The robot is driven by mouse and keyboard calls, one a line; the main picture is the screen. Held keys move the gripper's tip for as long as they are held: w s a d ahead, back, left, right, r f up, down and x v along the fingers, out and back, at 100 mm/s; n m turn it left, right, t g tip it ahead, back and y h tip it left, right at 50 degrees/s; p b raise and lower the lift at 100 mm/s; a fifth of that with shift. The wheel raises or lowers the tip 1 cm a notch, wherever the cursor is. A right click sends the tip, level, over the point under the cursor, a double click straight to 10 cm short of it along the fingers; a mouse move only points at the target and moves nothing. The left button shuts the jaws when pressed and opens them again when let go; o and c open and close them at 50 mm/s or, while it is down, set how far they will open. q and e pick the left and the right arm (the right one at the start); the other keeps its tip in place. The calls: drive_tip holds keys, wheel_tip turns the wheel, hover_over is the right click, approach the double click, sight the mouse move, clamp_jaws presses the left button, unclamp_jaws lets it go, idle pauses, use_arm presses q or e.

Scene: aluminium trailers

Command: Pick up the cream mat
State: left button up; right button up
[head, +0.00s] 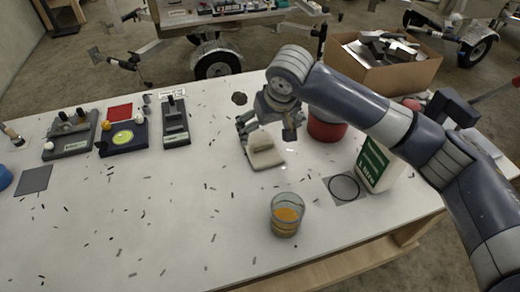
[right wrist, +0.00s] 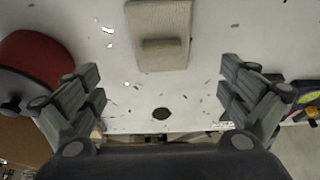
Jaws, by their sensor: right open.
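The cream mat (head: 266,160) lies flat on the white table, a pale slab with a raised block on top. In the right wrist view the cream mat (right wrist: 160,14) is at the top middle, its raised block at its lower end. My right gripper (head: 268,128) is open and empty, above the table just behind the mat. Its spread fingers (right wrist: 160,92) show at both sides of the right wrist view, with the mat beyond the gap between them. The fingers do not touch the mat. My left gripper is not in view.
A glass of orange drink (head: 286,216) stands in front of the mat. A red pot (head: 327,128) and a green-white box (head: 376,164) are to its right. Dark devices (head: 174,124) stand at the back left. The left front of the table is clear apart from small dark scraps.

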sight(262, 143)
drive_tip(key=x, duration=0.3)
drive_tip(key=shift+f, duration=0.25)
drive_tip(key=shift+p+x, duration=0.6)
drive_tip(key=shift+x, duration=2.35)
drive_tip(key=shift+s+a, duration=0.1)
drive_tip(key=c, duration=1.1)
